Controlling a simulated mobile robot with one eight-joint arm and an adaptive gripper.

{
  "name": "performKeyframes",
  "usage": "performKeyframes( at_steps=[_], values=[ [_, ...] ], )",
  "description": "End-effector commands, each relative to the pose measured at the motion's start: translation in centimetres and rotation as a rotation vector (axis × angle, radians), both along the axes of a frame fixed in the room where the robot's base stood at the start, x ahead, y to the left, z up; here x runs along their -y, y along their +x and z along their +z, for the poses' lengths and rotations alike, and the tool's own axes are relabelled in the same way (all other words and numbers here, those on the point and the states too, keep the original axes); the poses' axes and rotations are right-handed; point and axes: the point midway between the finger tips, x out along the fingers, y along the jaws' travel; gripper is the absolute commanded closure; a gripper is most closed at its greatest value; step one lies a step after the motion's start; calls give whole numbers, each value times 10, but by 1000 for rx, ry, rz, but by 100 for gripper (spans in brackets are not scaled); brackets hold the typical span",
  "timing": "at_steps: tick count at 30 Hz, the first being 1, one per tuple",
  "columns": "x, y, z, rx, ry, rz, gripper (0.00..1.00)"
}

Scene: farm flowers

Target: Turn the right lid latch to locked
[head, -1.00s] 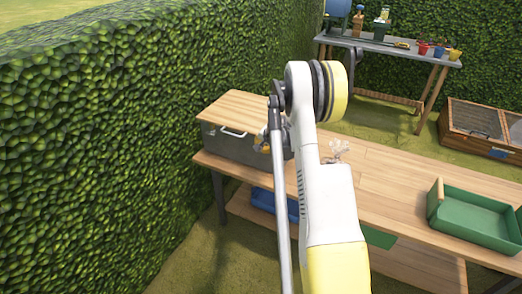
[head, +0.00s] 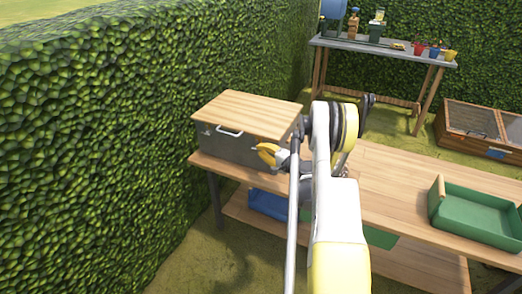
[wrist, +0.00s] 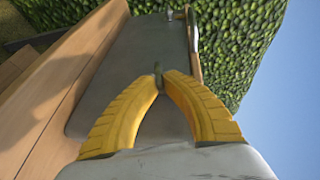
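The grey box (head: 222,146) with a wooden lid (head: 248,112) stands at the left end of the bench. It also shows, tilted, in the wrist view (wrist: 115,65). My gripper (head: 266,153) is at the right part of its front. In the wrist view my gripper's yellow fingers (wrist: 161,77) come together at their tips around a small dark piece, the right lid latch (wrist: 158,68). The tips look closed on it. The latch's turn angle cannot be told; in the head view the gripper and arm hide it.
A pale handle (head: 230,132) is on the box's front. A green tray (head: 474,219) sits at the right of the wooden bench (head: 395,185). A blue bin (head: 267,203) is on the lower shelf. A hedge (head: 130,150) runs along the left.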

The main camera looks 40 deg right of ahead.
Motion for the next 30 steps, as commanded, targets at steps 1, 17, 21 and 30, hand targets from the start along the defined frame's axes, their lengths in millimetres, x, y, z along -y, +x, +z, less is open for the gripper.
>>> performKeyframes(
  at_steps=[1,17,21,30],
  values=[
    [0,0,-2,27,12,1,100],
    [-1,1,-4,169,71,2,100],
    [-1,1,-4,171,71,3,100],
    [-1,1,-4,170,71,3,67]
  ],
)
